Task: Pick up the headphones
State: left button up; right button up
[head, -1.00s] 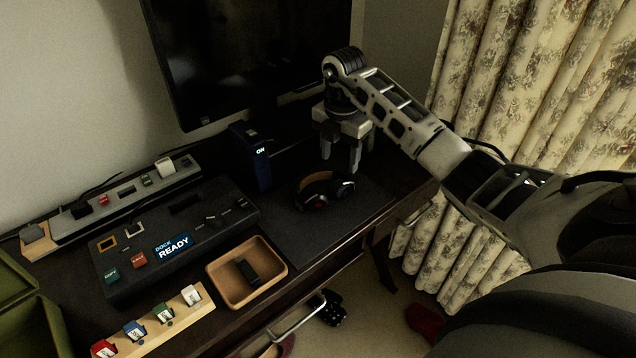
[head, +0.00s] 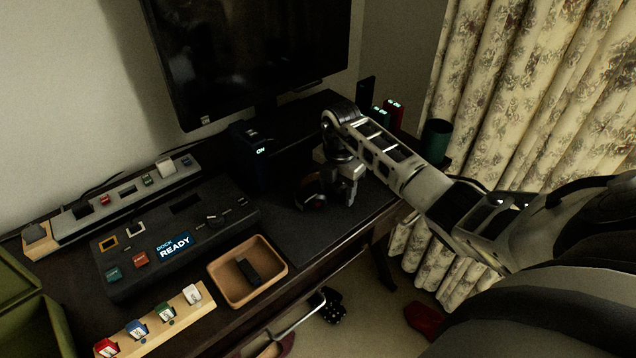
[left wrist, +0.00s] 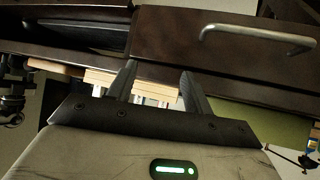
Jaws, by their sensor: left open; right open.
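The headphones (head: 309,196) lie on the dark desk mat, a dark set with a tan band. They are mostly hidden behind my right gripper (head: 341,198). That gripper points down over them, low near the mat, with its fingers apart; whether it touches them I cannot tell. My left gripper is outside the head view. In the left wrist view my left gripper (left wrist: 158,82) is open and empty, facing the desk front and a drawer handle.
A wooden tray (head: 279,269) holding a small black item sits at the mat's left. A dock box (head: 120,255) reads READY. A monitor (head: 250,50) stands behind. A dark green cup (head: 436,142) stands right of my arm. A drawer handle (left wrist: 258,38) sticks out.

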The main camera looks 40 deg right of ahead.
jog(key=c, duration=1.2)
jog(key=shift+r, duration=0.15)
